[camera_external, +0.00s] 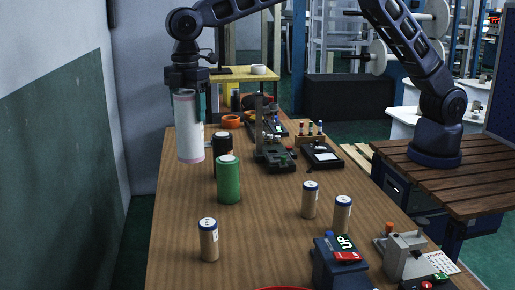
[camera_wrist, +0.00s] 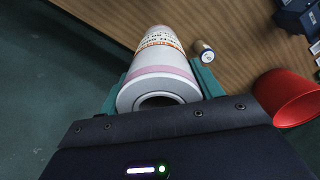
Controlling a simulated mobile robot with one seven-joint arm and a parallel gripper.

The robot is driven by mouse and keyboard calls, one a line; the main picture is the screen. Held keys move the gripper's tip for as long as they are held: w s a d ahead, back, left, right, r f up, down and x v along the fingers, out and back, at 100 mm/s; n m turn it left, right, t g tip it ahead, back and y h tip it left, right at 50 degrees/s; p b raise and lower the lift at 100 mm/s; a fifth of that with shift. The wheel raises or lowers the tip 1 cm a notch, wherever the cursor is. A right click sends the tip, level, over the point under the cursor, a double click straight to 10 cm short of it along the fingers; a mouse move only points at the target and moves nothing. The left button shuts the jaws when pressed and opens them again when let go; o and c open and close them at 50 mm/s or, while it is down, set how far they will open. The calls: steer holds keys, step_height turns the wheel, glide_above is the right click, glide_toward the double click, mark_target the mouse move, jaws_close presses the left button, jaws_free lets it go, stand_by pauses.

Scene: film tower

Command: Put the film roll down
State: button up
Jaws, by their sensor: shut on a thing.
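The film roll (camera_external: 188,125) is a white cylinder with pink bands at its ends. It hangs upright from my gripper (camera_external: 187,88) near the left edge of the wooden table (camera_external: 175,235) in the external view. Whether its lower end touches the table is unclear, but it appears raised. In the wrist view, my gripper (camera_wrist: 160,88) has its teal fingers closed on both sides of the film roll (camera_wrist: 158,65). The roll's printed side and hollow near end show there, and its far end lies across the table edge in the picture.
A green roll (camera_external: 228,180) and a black roll (camera_external: 222,150) stand right of the film roll. Several small tan canisters (camera_external: 209,240) stand nearer the camera. A red container (camera_wrist: 288,97) shows in the wrist view. Devices (camera_external: 275,155) line the right side.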

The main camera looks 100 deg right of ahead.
steer(key=s+d+m, duration=0.2)
steer(key=s+d, duration=0.2)
steer(key=d, duration=1.1)
steer(key=s+d+m, duration=0.1)
steer(key=s+d, duration=0.2)
steer(key=d, duration=1.1)
steer(key=s+d+m, duration=0.2)
steer(key=s+d, duration=0.2)
steer(key=d, duration=1.1)
step_height(320, 180, down, 20)
steer(key=shift+w, duration=0.15)
steer(key=shift+f, duration=0.1)
steer(key=o, duration=1.9)
steer(key=shift+c, duration=0.2)
